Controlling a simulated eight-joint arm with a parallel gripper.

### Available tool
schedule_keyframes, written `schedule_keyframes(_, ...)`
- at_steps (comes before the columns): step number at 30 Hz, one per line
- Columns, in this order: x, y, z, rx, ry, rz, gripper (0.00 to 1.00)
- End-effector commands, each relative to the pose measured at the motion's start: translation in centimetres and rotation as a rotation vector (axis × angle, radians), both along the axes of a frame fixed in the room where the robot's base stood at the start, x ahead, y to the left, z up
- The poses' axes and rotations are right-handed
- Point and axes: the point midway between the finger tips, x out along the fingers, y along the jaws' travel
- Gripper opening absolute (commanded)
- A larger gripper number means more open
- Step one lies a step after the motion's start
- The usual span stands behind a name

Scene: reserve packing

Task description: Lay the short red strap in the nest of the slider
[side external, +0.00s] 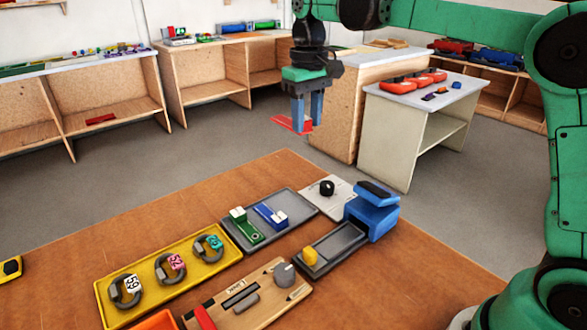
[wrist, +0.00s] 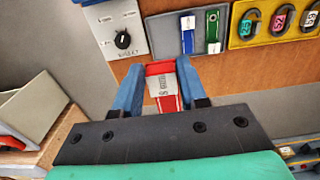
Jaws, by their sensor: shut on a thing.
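My gripper (side external: 304,112) is shut on a short red strap (side external: 292,124), held high above the far edge of the wooden table. In the wrist view the strap (wrist: 165,86) sits between the blue fingers, with a pale end piece and small print on it. A long dark grey tray (side external: 340,254) with a yellow knob (side external: 310,256) and a blue block (side external: 371,213) at its far end stands on the table; it looks like the slider. My gripper is well apart from it. The slider is not visible in the wrist view.
A grey tray (side external: 297,207) holds a green and a blue strap. A yellow tray (side external: 168,297) holds several numbered rings. A wooden board (side external: 264,307) with a grey knob and a white plate (side external: 342,204) with a black knob flank the slider. The table's left part is mostly clear.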

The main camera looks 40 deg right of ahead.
Motion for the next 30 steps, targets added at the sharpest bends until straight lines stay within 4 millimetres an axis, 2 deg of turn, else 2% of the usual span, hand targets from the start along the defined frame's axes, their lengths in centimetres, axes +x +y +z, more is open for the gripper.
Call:
schedule_keyframes(3,-0.1,0.2,0.4,0.0,0.0,-0.032,0.0)
schedule_keyframes(7,-0.6,0.8,-0.6,0.0,0.0,-0.179,0.0)
schedule_keyframes(14,-3.0,2.7,-5.1,0.0,0.0,-0.693,0.0)
schedule_keyframes(21,-7.0,4.2,-9.4,-0.001,0.0,-1.232,0.0)
schedule_keyframes(25,-8.6,4.6,-10.8,-0.001,0.0,-1.42,0.0)
schedule_keyframes(30,-9.7,4.8,-11.6,-0.001,0.0,-1.545,0.0)
